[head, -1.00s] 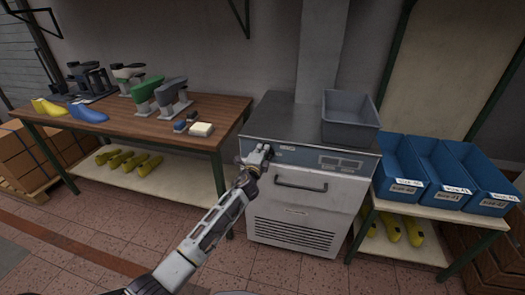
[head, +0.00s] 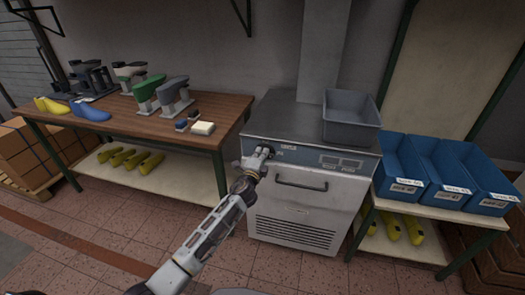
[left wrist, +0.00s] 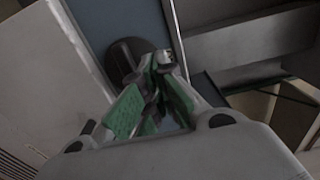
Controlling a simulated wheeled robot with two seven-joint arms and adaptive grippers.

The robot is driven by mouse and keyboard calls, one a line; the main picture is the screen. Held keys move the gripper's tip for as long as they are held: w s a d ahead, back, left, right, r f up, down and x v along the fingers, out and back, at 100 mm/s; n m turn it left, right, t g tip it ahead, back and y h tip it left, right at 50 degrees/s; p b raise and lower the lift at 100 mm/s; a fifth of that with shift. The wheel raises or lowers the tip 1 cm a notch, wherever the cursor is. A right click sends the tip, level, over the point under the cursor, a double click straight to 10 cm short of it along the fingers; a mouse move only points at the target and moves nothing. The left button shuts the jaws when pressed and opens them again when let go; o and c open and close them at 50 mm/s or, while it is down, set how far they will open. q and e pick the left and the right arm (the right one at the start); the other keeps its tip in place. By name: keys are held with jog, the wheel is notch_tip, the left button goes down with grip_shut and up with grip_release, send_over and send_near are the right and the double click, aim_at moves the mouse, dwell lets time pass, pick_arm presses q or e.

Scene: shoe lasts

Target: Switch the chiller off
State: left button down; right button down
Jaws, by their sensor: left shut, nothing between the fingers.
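The chiller (head: 300,205) is a grey-white metal cabinet with a front handle (head: 301,184) and lower vents. A blue control strip (head: 330,163) runs along its upper front. My left gripper (head: 264,152) is at the left end of this strip and hides part of it. In the left wrist view, the left gripper (left wrist: 160,66) is shut with nothing between its green-padded fingers. A dark round knob (left wrist: 123,58) shows on the blue strip, just left of the fingertips. Whether they touch is unclear. My right gripper is out of view.
A grey bin (head: 350,128) stands on the chiller's top. A wooden-topped table (head: 125,123) with shoe lasts and stands is to the left. Blue bins (head: 404,160) sit on a low rack to the right. The tiled floor in front is clear.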

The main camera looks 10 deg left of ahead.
pick_arm(q)
jog(key=s+p, duration=0.1)
jog(key=s, duration=0.5)
jog(key=shift+a, duration=0.1)
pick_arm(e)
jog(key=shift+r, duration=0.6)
